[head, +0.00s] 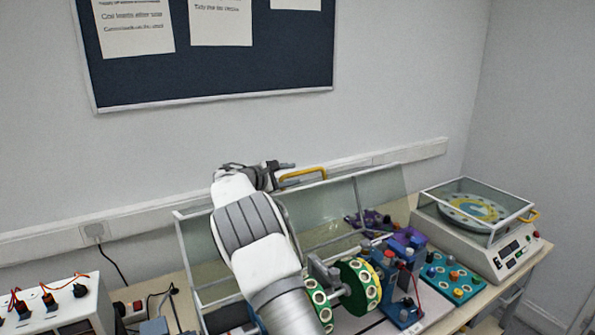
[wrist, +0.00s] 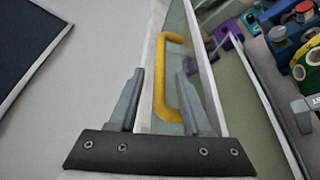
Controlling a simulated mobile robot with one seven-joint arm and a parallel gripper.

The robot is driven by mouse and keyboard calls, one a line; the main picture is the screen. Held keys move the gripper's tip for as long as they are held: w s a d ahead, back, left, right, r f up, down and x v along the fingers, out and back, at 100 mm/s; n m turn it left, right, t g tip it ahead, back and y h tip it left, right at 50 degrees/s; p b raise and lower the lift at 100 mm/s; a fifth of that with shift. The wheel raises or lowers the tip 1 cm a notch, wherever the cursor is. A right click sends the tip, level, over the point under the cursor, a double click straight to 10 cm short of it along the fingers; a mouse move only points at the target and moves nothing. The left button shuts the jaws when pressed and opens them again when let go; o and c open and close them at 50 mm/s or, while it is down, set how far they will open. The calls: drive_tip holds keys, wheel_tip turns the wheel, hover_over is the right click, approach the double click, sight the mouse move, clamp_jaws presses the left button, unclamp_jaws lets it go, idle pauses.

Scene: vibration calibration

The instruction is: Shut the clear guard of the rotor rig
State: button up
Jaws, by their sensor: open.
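The clear guard (head: 380,195) of the rotor rig stands raised and open behind the rig, a grey-framed see-through panel. Its yellow handle (head: 303,176) is on the upper edge in the head view. My gripper (head: 285,166) is beside the handle's left end. In the wrist view my gripper (wrist: 160,74) is open, and the yellow handle (wrist: 160,85) shows between its two fingers. I cannot tell whether the fingers reach around it in depth. The rotor (head: 358,287), with green, holed discs, sits below, partly hidden by my arm.
A second device (head: 490,245) with a closed clear cover and yellow handle stands at the right. A teal tray (head: 452,277) of coloured knobs lies between. A white box (head: 55,305) with cables is at the left. The wall with a trunking rail (head: 410,150) is close behind.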

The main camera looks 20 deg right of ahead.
drive_tip(key=shift+x, duration=1.6)
clamp_jaws()
